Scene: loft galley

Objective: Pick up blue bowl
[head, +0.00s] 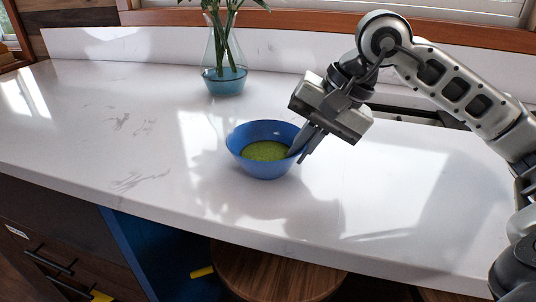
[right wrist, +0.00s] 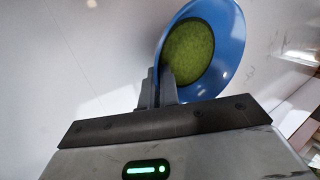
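The blue bowl (head: 262,167) stands on the white counter and has green contents in its bottom. My right gripper (head: 304,148) is at the bowl's right rim, with one finger inside the wall and one outside. In the right wrist view the two fingers (right wrist: 158,88) are close together with the rim of the blue bowl (right wrist: 227,30) between them, so the gripper looks shut on the rim. The fingers hide a small part of the rim. My left gripper is in neither view.
A glass vase (head: 224,75) with green stems and blue water stands behind the bowl. A dark cooktop (head: 405,115) lies behind my right arm. The white counter (head: 90,130) is clear to the left. A round wooden stool (head: 272,270) is below the front edge.

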